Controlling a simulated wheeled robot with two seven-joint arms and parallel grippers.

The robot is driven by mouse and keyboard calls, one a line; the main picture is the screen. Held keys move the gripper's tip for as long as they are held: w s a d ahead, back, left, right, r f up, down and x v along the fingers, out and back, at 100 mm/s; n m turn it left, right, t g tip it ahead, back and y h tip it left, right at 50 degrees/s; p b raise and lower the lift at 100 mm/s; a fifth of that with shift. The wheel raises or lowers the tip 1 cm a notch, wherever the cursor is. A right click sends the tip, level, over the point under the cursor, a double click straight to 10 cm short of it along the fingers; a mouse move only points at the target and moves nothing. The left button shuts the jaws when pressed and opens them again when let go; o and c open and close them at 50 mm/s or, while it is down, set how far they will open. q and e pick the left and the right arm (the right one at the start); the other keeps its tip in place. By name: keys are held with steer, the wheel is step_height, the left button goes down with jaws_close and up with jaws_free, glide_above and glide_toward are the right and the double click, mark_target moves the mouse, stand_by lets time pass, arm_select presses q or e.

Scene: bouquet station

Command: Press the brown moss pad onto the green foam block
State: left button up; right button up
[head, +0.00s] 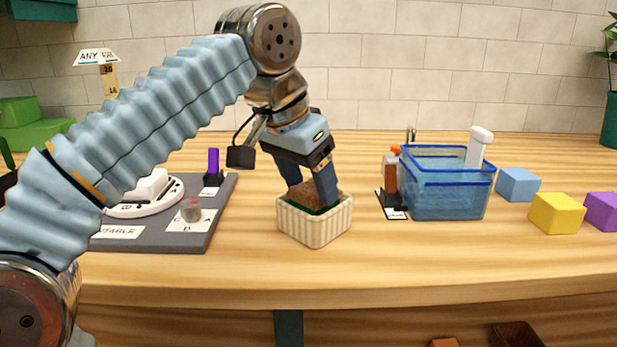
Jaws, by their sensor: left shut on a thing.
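My left gripper (313,193) points down into a cream ribbed planter (315,227) at the middle of the table. It is shut on the brown moss pad (331,197), which sits at the planter's mouth between the fingers. A little dark green of the foam block (313,211) shows inside the planter below the pad. The rest of the foam is hidden by the pad, fingers and planter walls. I cannot tell whether the pad touches the foam. My right gripper is not in view.
A blue water tank (447,190) stands right of the planter, with an orange-topped bottle (391,171) beside it. Blue (518,184), yellow (556,213) and purple (601,211) blocks lie farther right. A grey turntable board (222,200) is at left. The table front is clear.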

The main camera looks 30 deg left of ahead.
arm_select(q)
steer(key=o, duration=1.1)
steer(key=shift+o, duration=0.5)
steer(key=shift+r, duration=0.1)
steer(key=shift+r+p, duration=0.8)
steer(key=shift+r, duration=2.15)
